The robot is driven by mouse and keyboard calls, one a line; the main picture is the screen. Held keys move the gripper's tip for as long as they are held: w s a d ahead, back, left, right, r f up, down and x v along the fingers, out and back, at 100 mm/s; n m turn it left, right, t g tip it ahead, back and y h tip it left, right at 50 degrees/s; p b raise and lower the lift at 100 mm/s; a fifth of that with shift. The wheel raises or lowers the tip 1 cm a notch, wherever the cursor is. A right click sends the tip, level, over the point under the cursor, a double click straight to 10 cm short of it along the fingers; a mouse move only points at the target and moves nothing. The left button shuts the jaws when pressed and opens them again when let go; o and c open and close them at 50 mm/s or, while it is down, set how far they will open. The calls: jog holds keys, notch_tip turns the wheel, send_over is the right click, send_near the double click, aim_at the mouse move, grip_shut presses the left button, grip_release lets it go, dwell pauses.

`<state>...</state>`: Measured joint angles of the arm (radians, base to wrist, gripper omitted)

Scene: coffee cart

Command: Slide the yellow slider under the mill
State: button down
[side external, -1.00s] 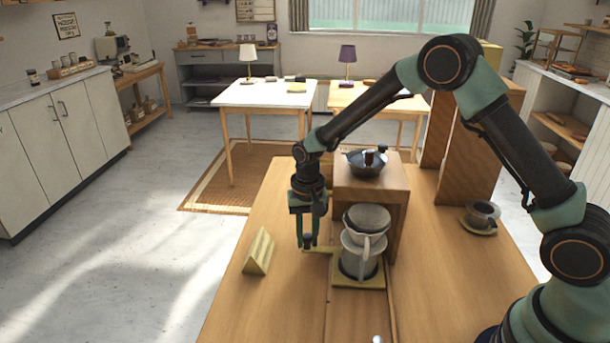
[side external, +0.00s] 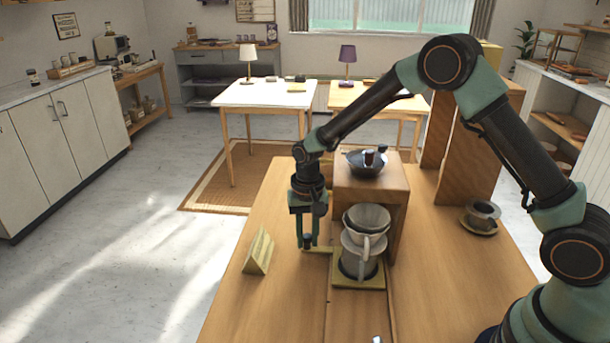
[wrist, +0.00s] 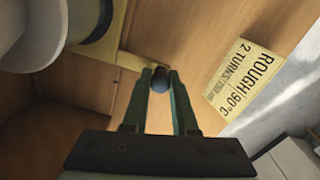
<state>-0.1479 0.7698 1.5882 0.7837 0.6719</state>
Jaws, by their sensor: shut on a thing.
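The yellow slider (side external: 372,284) lies flat on the wooden table, on the near side of the mill's box. A thin yellow arm sticks out from its left side to a dark knob (wrist: 159,82). My gripper (side external: 307,243) points down and is shut on this knob; both fingers flank it in the wrist view. A white dripper (side external: 366,219) on a server (side external: 361,253) stands upright on the slider. The mill (side external: 367,165), a dark bowl with a crank, sits on a wooden box (side external: 384,184). The dripper and server partly hide the box's front.
A yellow wedge-shaped note card (side external: 259,251) stands left of my gripper; its writing shows in the wrist view (wrist: 236,80). A dark cup (side external: 482,215) on a yellow saucer stands at the right. Thin rails run along the table towards the camera. The near left tabletop is clear.

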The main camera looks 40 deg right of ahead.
jog(key=w+d, duration=0.6)
jog(key=shift+w+d, duration=0.3)
jog(key=shift+w, duration=0.05)
jog(key=c, duration=0.7)
grip_release()
jog(key=shift+s+r, duration=0.1)
jog(key=shift+r, duration=0.05)
notch_tip(320, 180, up, 12)
